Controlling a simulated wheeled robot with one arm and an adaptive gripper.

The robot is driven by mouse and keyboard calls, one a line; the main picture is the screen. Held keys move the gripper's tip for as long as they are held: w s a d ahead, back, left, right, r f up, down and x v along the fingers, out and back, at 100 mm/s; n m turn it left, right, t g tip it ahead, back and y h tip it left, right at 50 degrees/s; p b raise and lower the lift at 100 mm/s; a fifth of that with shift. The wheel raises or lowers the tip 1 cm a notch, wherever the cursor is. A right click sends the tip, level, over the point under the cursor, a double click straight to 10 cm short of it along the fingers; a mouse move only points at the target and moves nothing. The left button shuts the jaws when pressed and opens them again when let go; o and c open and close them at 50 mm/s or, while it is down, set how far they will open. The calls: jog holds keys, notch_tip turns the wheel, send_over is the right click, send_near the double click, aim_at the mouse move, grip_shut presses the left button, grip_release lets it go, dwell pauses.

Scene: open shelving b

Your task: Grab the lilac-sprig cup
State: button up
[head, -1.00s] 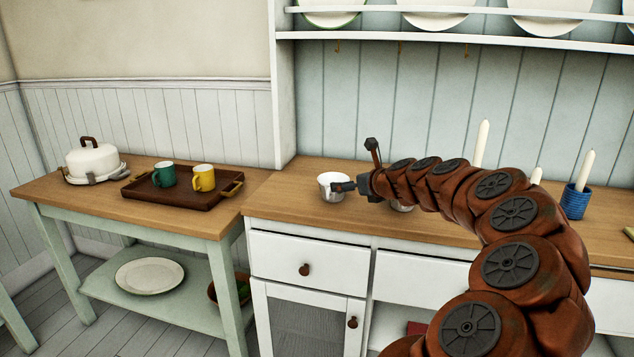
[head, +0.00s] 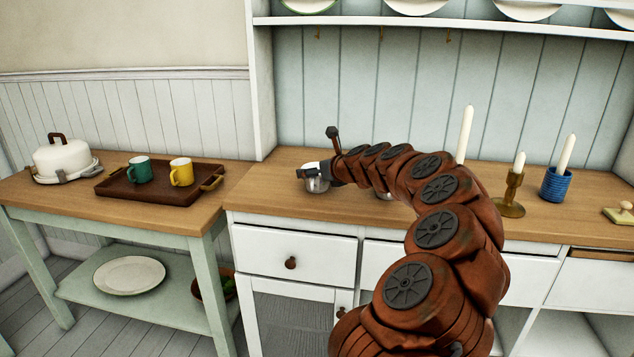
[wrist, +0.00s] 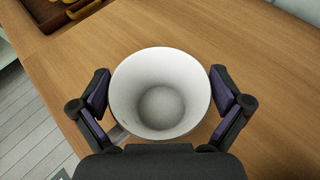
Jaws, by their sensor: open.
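A white cup (wrist: 160,70) stands upright on the wooden counter in the wrist view, seen from above into its empty inside. No sprig pattern can be made out on it. My gripper (wrist: 159,88) is open, with one finger pad on each side of the cup near its walls; whether they touch cannot be told. In the head view the cup (head: 318,186) shows at the end of my arm, partly covered by my gripper (head: 325,174). Another pale thing (head: 384,196) on the counter is mostly hidden behind my arm.
A dark tray (head: 152,194) with a green mug (head: 139,170) and a yellow mug (head: 181,172) stands on the left table. A brass candlestick (head: 508,195) and a blue candle holder (head: 556,186) stand right of my arm. The shelf above holds plates.

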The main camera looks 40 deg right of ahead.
jog(key=shift+x, duration=0.75)
jog(key=shift+c, duration=0.4)
jog(key=c, duration=0.9)
